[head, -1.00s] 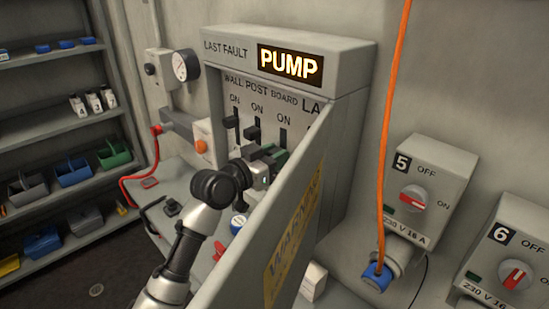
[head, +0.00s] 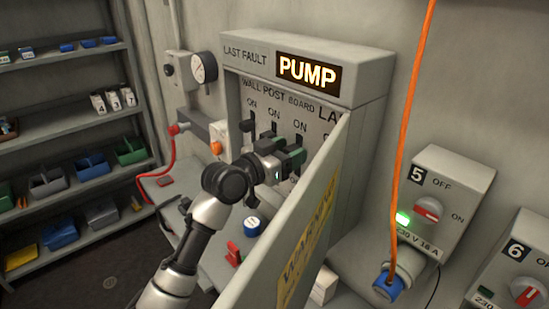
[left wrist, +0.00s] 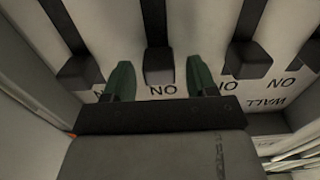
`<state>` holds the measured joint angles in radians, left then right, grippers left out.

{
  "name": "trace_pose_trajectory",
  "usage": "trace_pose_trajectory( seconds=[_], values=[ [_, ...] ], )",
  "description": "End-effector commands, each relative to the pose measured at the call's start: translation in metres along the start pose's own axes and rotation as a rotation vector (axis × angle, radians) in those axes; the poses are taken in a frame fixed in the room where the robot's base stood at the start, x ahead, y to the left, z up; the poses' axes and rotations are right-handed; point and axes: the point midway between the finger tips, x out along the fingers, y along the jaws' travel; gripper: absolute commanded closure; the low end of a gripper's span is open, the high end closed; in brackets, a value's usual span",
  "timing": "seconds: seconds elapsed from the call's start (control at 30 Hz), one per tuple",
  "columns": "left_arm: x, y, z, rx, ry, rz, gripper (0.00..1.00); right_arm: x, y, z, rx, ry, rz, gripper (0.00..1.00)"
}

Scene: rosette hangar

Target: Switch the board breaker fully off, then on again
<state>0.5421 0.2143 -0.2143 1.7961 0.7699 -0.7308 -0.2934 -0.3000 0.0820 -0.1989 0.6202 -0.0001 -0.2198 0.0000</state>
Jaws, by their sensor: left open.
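The grey breaker panel (head: 360,75) has a row of black levers under the labels WALL, POST, BOARD and a partly hidden LA. My left gripper (head: 282,150) is at the BOARD column, with its green fingers open. In the left wrist view, upside down, the board breaker lever (left wrist: 158,72) stands between the open fingers (left wrist: 160,66), with a gap on each side. Its handle is by its ON label, about level with the post lever (left wrist: 248,62) and the lever on the other side (left wrist: 80,72). In the head view the gripper largely hides the board lever. My right gripper is not in view.
The open panel door (head: 290,245) with its warning label stands close to the right of my left arm. Outlet box 5 (head: 455,175) has a lit green lamp (head: 403,218); box 6 (head: 525,255) is dark. The display (head: 308,73) reads PUMP.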

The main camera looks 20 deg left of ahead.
Motion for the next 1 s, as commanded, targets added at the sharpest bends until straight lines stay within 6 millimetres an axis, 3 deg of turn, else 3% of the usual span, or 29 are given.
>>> trace_pose_trajectory(
  seconds=[0.3, 0.5, 0.7, 1.0],
  values=[
    [-0.062, -0.001, 0.005, 0.005, 0.000, -0.003, 0.43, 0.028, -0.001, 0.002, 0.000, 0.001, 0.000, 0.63],
    [-0.091, -0.001, 0.003, 0.002, 0.000, -0.002, 0.43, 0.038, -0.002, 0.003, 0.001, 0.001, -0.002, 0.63],
    [-0.101, 0.000, 0.001, 0.000, 0.001, -0.001, 0.43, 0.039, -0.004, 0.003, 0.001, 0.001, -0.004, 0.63],
    [-0.101, 0.000, 0.000, 0.000, 0.001, -0.001, 0.43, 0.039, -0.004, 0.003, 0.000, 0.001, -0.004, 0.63]
  ],
)
